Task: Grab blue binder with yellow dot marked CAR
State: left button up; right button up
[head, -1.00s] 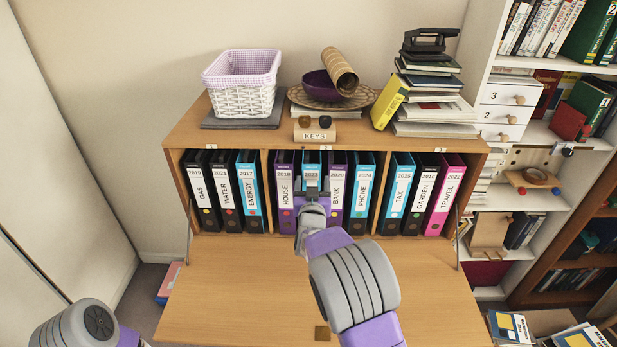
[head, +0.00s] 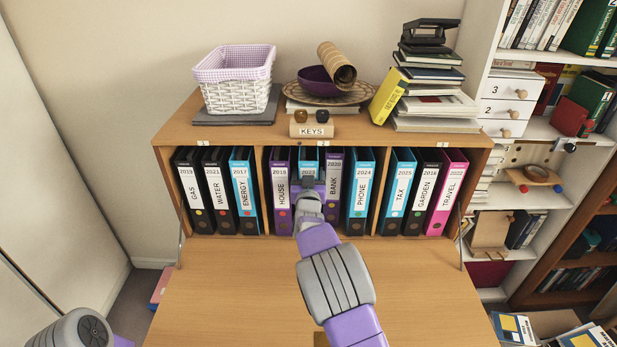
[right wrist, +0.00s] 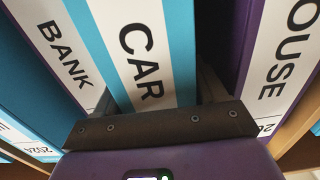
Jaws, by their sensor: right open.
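The blue binder marked CAR (right wrist: 142,55) fills the middle of the right wrist view, its white label readable. In the head view the binder (head: 308,154) stands upright in the middle compartment between the HOUSE binder (head: 280,190) and the BANK binder (head: 333,190). My right gripper (head: 309,184) is in front of it and hides most of its spine. In the right wrist view the dark fingers of this gripper (right wrist: 155,98) are open, one on each side of the CAR spine. The yellow dot is hidden. My left gripper is out of view.
The PHONE binder (head: 360,190) stands right of BANK. Wooden dividers separate the compartments, with more binders on either side. The lowered desk flap (head: 235,280) is bare. A white basket (head: 236,80), a purple bowl (head: 316,78) and a book stack (head: 432,85) stand on top.

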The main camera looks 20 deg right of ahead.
jog(key=shift+w+d, duration=0.15)
jog(key=shift+w, duration=0.25)
grip_shut()
jog(key=shift+r, duration=0.25)
